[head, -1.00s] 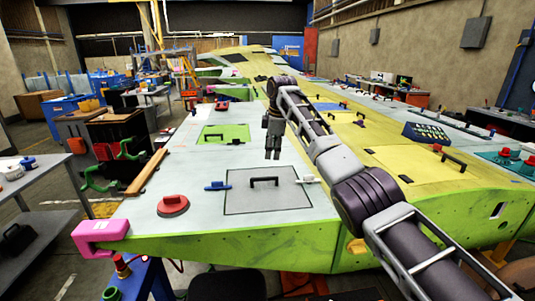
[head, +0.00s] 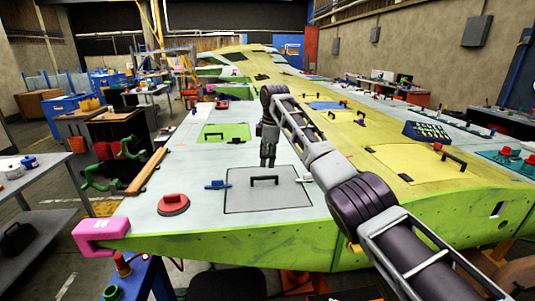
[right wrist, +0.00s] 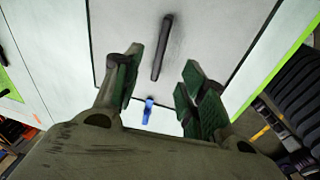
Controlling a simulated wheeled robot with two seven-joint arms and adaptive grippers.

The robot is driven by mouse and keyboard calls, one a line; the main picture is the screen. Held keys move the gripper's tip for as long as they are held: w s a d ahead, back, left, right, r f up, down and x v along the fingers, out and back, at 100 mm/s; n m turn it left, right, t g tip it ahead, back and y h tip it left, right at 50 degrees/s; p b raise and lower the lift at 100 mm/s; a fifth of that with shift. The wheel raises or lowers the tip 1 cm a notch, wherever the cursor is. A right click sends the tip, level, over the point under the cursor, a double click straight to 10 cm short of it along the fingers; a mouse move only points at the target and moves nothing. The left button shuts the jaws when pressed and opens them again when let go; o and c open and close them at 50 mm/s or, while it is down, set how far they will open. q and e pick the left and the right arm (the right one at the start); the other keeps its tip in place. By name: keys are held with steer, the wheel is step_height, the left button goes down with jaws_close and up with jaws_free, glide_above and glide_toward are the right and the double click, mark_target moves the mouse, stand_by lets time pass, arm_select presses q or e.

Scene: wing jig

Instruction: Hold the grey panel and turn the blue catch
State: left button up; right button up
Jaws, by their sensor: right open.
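The grey panel (head: 268,196) lies flat in the wing's top skin, with a black bar handle (head: 264,179) standing on it. The blue catch (head: 217,185) sits at the panel's left edge; it also shows in the right wrist view (right wrist: 148,112). My right gripper (head: 268,163) is open and empty, pointing down above the panel's far edge, behind the handle in the head view. In the right wrist view the gripper (right wrist: 165,90) has its fingers spread, with the black handle (right wrist: 162,48) beyond them and the catch between them. My left gripper is out of view.
A white catch (head: 305,179) sits at the panel's right edge. A red round part (head: 173,205) lies left of the panel, and a pink clamp (head: 100,233) grips the wing's near corner. A green panel (head: 224,132) lies farther back. The skin around the grey panel is mostly clear.

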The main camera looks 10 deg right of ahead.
mark_target(264, 176)
steer(key=shift+w+a+f, duration=0.15)
steer(key=shift+w+f, duration=0.1)
steer(key=shift+f, duration=1.35)
steer(key=shift+w+a+f, duration=0.15)
steer(key=shift+w+f, duration=0.1)
steer(key=shift+f, duration=1.35)
steer(key=shift+w+a+f, duration=0.15)
steer(key=shift+w+f, duration=0.1)
steer(key=shift+f, duration=1.35)
jaws_close()
